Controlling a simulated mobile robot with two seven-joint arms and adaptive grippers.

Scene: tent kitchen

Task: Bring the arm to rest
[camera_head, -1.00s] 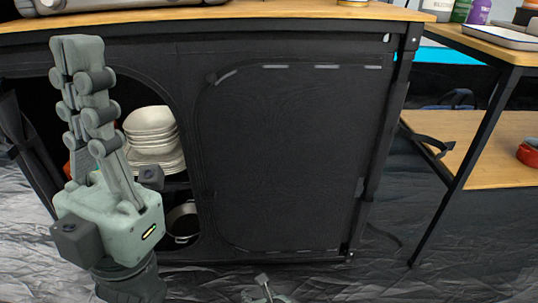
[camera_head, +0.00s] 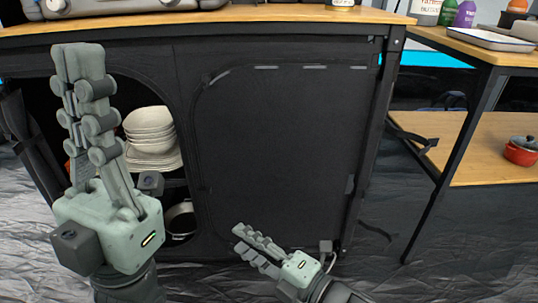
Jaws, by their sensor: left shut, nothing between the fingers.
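My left gripper (camera_head: 80,50) is upright at the left, in front of the open side of the black fabric cabinet (camera_head: 285,150). Its fingers are together with nothing between them. My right gripper (camera_head: 238,239) is low in the middle, in front of the cabinet's closed panel. Its fingers point up and to the left and lie close side by side; whether they touch is unclear. I see nothing held in it. The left gripper partly hides the cabinet opening.
A stack of white bowls (camera_head: 150,135) and a metal pot (camera_head: 181,220) are inside the cabinet. A wooden shelf unit (camera_head: 480,140) at the right holds a red pot (camera_head: 521,151), bottles and a tray (camera_head: 492,40). Wrinkled grey ground lies in front.

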